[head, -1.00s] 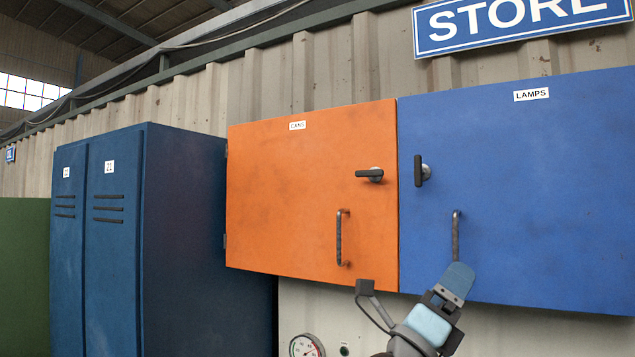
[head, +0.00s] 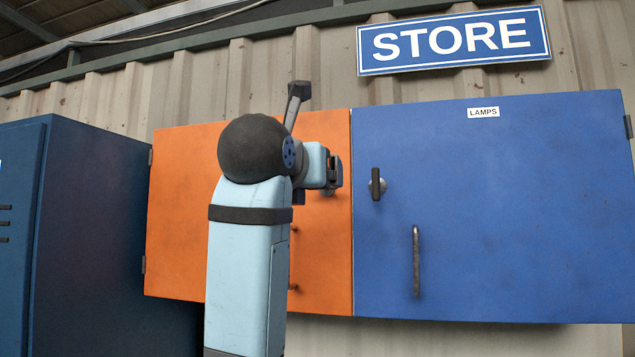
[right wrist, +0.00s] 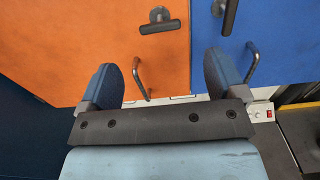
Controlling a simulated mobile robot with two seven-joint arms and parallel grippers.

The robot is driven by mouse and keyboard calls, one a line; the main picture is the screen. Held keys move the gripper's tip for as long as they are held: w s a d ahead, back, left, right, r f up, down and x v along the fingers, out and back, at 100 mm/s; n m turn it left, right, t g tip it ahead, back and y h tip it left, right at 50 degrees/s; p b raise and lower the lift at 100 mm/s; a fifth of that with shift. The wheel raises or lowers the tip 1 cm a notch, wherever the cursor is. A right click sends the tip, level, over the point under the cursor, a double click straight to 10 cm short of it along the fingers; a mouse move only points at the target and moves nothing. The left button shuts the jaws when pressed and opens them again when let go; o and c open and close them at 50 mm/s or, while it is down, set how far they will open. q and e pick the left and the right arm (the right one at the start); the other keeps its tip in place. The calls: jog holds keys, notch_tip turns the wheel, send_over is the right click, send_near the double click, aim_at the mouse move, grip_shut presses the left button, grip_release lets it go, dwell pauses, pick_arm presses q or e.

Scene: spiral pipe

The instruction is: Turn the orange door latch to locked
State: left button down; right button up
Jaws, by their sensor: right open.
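The orange door (head: 180,220) is closed on the wall cabinet. Its dark latch (right wrist: 160,24) shows in the right wrist view with its lever lying about level; in the head view my right arm and gripper hide most or all of it. My right gripper (right wrist: 159,62) is open and empty, its fingers apart, with the latch ahead of the gap and not between the fingers. In the head view the right gripper (head: 334,172) is in front of the orange door near its right edge. My left gripper is not in view.
The blue LAMPS door (head: 490,220) adjoins on the right, with an upright latch (head: 376,184) and a bar handle (head: 416,260). The orange door's bar handle (right wrist: 140,78) shows below its latch. A dark blue locker (head: 90,220) stands at left.

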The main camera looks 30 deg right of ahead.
jog(key=p+x, duration=0.2)
jog(key=x, duration=0.8)
jog(key=shift+w+d, duration=0.15)
jog(key=c, duration=0.9)
